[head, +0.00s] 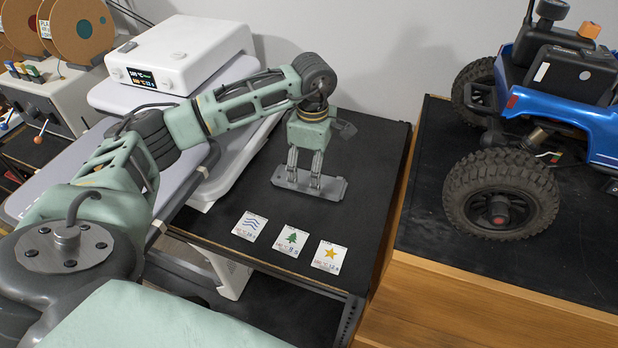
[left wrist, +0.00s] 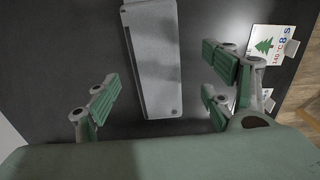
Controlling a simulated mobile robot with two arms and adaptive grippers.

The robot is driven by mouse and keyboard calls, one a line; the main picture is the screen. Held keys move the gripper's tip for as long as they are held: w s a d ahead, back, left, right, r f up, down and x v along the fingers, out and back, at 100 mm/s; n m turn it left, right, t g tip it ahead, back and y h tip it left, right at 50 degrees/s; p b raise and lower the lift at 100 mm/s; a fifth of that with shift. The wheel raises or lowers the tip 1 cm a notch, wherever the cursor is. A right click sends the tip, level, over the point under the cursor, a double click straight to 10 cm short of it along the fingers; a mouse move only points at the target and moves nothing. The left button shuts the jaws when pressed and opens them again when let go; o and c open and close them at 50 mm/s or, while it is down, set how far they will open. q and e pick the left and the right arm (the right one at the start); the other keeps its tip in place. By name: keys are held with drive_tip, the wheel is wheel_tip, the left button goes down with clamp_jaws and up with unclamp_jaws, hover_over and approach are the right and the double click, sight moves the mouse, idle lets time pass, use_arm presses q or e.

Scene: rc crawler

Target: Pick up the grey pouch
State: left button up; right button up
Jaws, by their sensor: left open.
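The grey pouch (head: 335,188) is a flat, long grey piece lying on the black mat of the middle table in the head view. It also shows in the left wrist view (left wrist: 150,60), running up the picture between my two fingers. My left gripper (head: 303,174) points down over the pouch, open and empty. In the left wrist view its green-padded fingers (left wrist: 163,84) stand apart on either side of the pouch's line. The height of the fingertips above the pouch is hard to tell. My right gripper is not in view.
Wave (head: 249,225), tree (head: 291,240) and star (head: 330,256) cards lie along the table's near edge. A white device (head: 180,52) with a display stands at left. A blue RC crawler (head: 560,100) with large tyres stands on the right bench. The mat right of the pouch is clear.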

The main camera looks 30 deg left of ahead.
sight(309, 181)
use_arm(q)
drive_tip(key=f, duration=0.1)
drive_tip(key=f+p, duration=0.1)
drive_tip(key=shift+w+d+f, duration=0.3)
drive_tip(key=shift+w+f, duration=0.05)
drive_tip(key=shift+f, duration=0.6)
drive_tip(key=c, duration=1.2)
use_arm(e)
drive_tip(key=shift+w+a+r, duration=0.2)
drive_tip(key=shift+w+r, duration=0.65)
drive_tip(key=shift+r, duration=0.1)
